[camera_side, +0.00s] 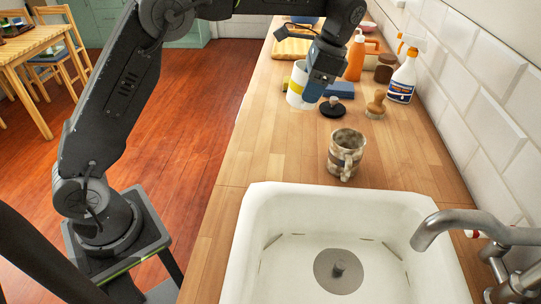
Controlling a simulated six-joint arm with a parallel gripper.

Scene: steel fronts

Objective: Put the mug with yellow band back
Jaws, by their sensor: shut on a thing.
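The white mug with a yellow band (298,92) is on or just above the wooden counter, beyond the sink; I cannot tell whether its base touches the wood. A bit of yellow shows at its left edge. My gripper (314,92) comes down from above at the mug's right side and is shut on it. The gripper hides part of the mug's rim and right side.
A speckled mug (346,155) stands near the white sink (258,215). A black round object (332,109), blue sponge (341,89), brush (376,104), spray bottle (403,80), brown jar (384,69) and orange bottle (355,60) stand right of my gripper. The counter's left strip is clear.

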